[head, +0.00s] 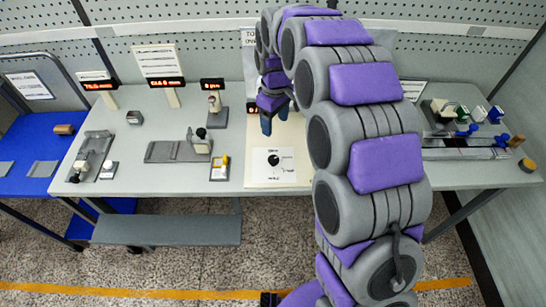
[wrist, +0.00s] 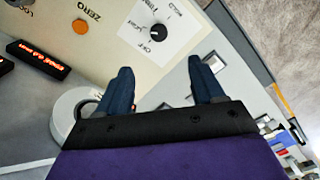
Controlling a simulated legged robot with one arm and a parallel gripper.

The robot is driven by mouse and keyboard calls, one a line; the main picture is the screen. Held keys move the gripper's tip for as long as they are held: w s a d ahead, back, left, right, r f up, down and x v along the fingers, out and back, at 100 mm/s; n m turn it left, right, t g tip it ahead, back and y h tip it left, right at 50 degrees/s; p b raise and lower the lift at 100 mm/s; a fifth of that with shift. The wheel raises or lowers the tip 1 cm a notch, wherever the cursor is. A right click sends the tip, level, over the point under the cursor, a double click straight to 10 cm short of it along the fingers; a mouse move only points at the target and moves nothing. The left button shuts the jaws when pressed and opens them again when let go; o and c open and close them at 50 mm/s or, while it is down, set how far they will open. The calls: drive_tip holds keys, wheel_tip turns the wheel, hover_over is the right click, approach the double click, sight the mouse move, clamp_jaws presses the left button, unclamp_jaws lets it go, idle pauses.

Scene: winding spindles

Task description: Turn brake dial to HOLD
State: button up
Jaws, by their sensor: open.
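The brake dial is a small black knob (wrist: 158,32) on a pale panel, with several printed settings around it. One label reads OFF; the other labels are small and partly blurred. I cannot tell where its pointer is set. In the head view, a black knob (head: 273,161) on a white plate at the bench's front middle appears to be the same dial. My gripper (wrist: 163,75) is open and empty, its two blue fingers apart. The dial lies beyond the fingertips, between their lines and untouched. In the head view my gripper (head: 274,122) hangs behind the dial.
An orange button (wrist: 80,27) marked ZERO and a red-lit display (wrist: 39,58) are left of the dial. A yellow-topped block (head: 219,167) and a grey fixture (head: 178,151) stand left on the bench. Rails (head: 462,141) lie at right. My arm hides the bench's middle right.

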sight(273, 159)
drive_tip(key=f+b, duration=0.1)
drive_tip(key=f, duration=0.5)
drive_tip(key=f+b, duration=0.1)
drive_tip(key=f, duration=0.5)
drive_tip(key=f+b, duration=0.2)
drive_tip(key=f, duration=0.4)
drive_tip(key=shift+w+a, duration=0.2)
drive_tip(key=shift+w, duration=0.15)
drive_tip(key=c, duration=1)
